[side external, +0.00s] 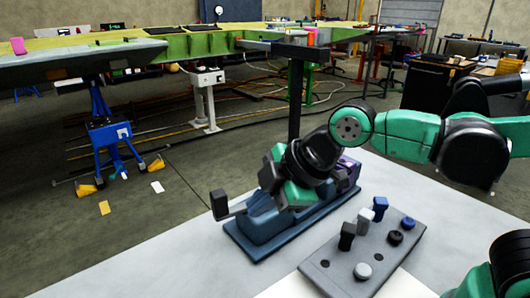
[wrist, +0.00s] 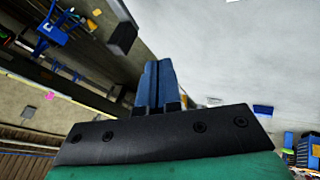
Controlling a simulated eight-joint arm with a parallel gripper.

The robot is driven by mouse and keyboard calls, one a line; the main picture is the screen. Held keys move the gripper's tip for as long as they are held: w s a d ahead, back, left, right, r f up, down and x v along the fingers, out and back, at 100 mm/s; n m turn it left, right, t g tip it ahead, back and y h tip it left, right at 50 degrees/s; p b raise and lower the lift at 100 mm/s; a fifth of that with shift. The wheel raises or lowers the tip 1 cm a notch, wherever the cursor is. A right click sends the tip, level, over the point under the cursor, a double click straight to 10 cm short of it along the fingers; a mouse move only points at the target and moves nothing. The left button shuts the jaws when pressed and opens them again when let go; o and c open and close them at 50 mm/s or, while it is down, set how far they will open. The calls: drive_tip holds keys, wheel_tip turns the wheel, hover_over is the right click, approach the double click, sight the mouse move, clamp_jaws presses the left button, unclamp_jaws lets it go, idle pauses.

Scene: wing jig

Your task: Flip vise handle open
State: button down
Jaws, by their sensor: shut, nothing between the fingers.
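The blue vise (side external: 262,225) sits on a flat base plate near the back edge of the light worktable. Its dark handle (side external: 219,204) sticks out past the left end of the vise, with a blocky upright grip. The handle appears as a dark block in the wrist view (wrist: 122,38), up and left of the fingers and apart from them.
A grey panel (side external: 330,253) with several knobs and switches lies on the table (side external: 180,240) in front and to the right of the vise. A purple block (side external: 348,172) stands at the vise's far right end. The table left of the vise is clear. A long green wing stands behind.

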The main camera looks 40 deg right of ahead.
drive_tip(key=w+a+f, duration=0.1)
drive_tip(key=w+f, duration=0.3)
drive_tip(key=w, duration=0.3)
drive_tip(key=shift+f, duration=0.4)
drive_tip(key=shift+w, duration=0.1)
